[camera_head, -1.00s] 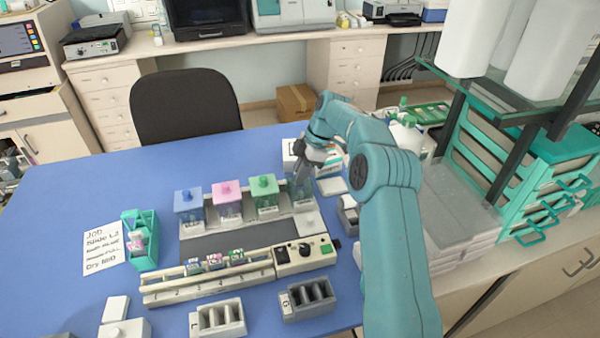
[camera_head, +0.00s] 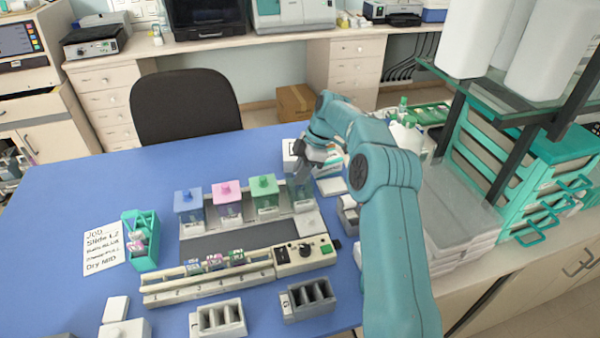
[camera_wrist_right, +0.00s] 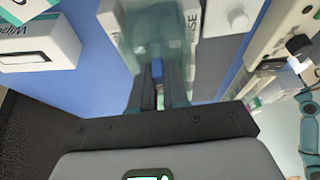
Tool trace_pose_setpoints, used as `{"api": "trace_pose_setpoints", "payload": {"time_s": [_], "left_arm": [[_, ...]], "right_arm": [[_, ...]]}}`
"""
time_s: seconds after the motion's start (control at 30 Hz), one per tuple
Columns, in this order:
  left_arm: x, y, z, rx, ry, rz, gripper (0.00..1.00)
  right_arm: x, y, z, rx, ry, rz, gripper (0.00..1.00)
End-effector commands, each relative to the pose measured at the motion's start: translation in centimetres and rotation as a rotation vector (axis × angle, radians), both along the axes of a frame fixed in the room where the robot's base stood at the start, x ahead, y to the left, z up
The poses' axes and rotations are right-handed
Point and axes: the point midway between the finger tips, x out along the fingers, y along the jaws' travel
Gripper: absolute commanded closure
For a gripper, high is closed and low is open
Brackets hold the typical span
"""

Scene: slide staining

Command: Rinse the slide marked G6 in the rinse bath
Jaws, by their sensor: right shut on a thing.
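The rinse bath (camera_head: 304,203) is the clear jar at the right end of the row of staining jars. In the right wrist view its wall (camera_wrist_right: 194,35) carries a label ending in "INSE". My right gripper (camera_head: 308,172) is just above this jar, and its fingers (camera_wrist_right: 160,74) point at it. The gripper is shut on a thin, clear glass slide (camera_wrist_right: 155,45), seen against the jar. Its mark cannot be read, and I cannot tell how deep it is in the jar.
Blue (camera_head: 188,205), pink (camera_head: 227,203) and green (camera_head: 264,200) jars stand left of the bath. A numbered rail (camera_head: 165,292) with several coloured-label slides lies in front. A teal rack (camera_head: 148,255) and job card (camera_head: 103,248) are at left. A wipes box (camera_wrist_right: 40,40) is near my wrist.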

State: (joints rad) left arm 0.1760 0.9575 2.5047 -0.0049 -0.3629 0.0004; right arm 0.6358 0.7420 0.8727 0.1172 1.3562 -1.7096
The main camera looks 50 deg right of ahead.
Motion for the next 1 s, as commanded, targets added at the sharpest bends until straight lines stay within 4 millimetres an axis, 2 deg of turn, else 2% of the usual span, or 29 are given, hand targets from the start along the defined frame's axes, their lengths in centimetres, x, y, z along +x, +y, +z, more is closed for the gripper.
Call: {"api": "trace_pose_setpoints", "payload": {"time_s": [0.7, 1.0], "left_arm": [[0.0, 0.0, 8.1, 0.0, 0.0, 0.0, 0.57], [0.0, 0.0, 8.1, 0.0, 0.0, 0.0, 0.57]], "right_arm": [[0.0, 0.0, 9.4, 0.0, -0.001, 0.0, 1.0], [0.0, 0.0, 9.5, 0.0, 0.0, 0.0, 1.0]]}}
